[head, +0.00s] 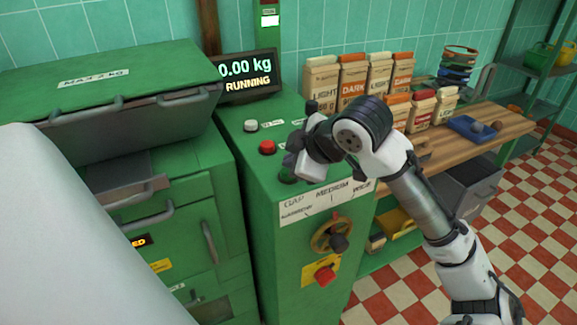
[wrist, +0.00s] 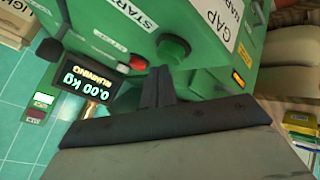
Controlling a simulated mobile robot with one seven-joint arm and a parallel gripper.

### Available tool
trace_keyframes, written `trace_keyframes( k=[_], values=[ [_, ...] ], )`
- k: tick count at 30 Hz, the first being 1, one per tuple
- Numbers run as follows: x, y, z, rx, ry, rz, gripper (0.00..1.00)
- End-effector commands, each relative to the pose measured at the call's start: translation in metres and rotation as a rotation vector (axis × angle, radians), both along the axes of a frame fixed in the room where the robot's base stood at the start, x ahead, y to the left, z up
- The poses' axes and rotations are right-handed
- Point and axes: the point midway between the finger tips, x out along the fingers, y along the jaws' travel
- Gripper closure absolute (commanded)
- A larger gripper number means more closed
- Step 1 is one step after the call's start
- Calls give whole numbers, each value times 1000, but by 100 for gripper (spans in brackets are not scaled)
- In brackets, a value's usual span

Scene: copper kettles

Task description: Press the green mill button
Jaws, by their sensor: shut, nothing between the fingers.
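The green button (head: 287,176) is on top of the green mill cabinet (head: 260,200), partly hidden behind my gripper in the head view. In the wrist view the round green button (wrist: 173,48) shows near the START label. My gripper (head: 297,163) is over the cabinet top beside the button. In the wrist view its fingers (wrist: 158,72) are shut and empty, with the tips close to the button's edge. I cannot tell whether they touch it. The display (head: 247,76) reads 0.00 kg and RUNNING.
A red button (head: 267,147) and a white button (head: 250,125) sit nearby on the cabinet top. A handwheel (head: 331,236) and a red knob (head: 324,275) are on its front. Paper bags (head: 353,80) stand on the wooden bench to the right.

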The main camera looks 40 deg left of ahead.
Motion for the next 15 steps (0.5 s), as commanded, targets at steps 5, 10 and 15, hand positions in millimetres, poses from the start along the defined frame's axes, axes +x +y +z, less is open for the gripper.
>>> trace_keyframes(
  k=[5,10,15],
  values=[
    [0,0,9,1,0,0,100],
    [0,0,8,1,0,0,100],
    [0,0,11,1,0,0,100]
  ],
)
